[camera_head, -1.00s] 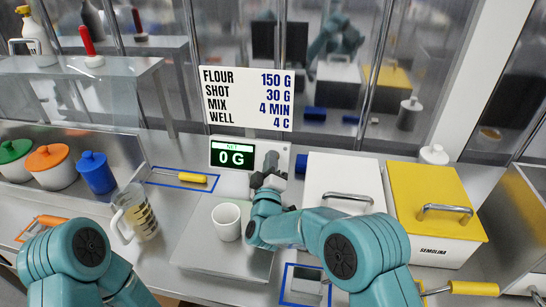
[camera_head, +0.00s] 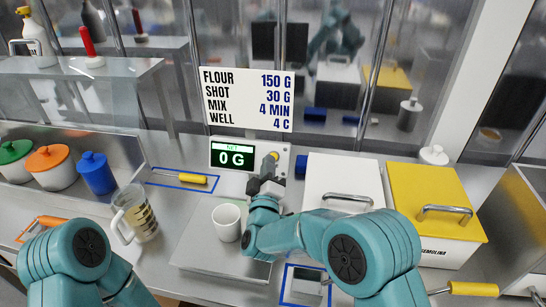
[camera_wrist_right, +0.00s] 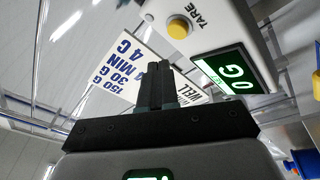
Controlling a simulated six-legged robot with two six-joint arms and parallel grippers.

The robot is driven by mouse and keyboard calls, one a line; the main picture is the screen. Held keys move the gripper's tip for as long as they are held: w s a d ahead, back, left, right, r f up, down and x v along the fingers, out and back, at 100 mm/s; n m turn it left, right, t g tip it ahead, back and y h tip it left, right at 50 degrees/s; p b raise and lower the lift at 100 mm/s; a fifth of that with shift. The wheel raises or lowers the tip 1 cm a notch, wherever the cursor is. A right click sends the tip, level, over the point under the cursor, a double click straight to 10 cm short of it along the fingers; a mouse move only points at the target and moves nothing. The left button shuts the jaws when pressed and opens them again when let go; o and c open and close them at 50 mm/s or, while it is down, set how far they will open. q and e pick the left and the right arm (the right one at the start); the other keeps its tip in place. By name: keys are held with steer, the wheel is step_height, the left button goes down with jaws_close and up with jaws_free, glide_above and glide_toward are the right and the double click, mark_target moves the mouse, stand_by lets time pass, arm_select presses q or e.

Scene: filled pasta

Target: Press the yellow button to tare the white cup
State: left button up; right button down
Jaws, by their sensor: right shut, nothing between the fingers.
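The white cup (camera_head: 227,222) stands upright on the steel plate of the scale (camera_head: 195,238). The scale's display (camera_head: 232,155) reads 0 G. The yellow button (camera_head: 274,155) is on the panel to the right of the display; in the right wrist view the yellow button (camera_wrist_right: 178,28) sits beside the word TARE. My right gripper (camera_head: 268,174) is just in front of the button and below it, apart from it. Its fingers (camera_wrist_right: 160,68) are shut and empty in the right wrist view. The left arm shows at lower left, but its gripper is out of view.
A glass measuring jug (camera_head: 137,213) stands left of the scale. A white bin (camera_head: 340,182) and a yellow-lidded semolina bin (camera_head: 432,190) stand to the right. Lidded jars (camera_head: 95,173) are at the left. A sign (camera_head: 246,98) hangs above the display.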

steer(key=shift+s+a+r, duration=0.15)
steer(key=shift+s+r, duration=0.15)
steer(key=shift+s, duration=0.3)
steer(key=shift+s+a+r, duration=0.1)
steer(key=shift+s+r, duration=0.15)
steer(key=shift+s, duration=0.35)
steer(key=shift+s, duration=0.1)
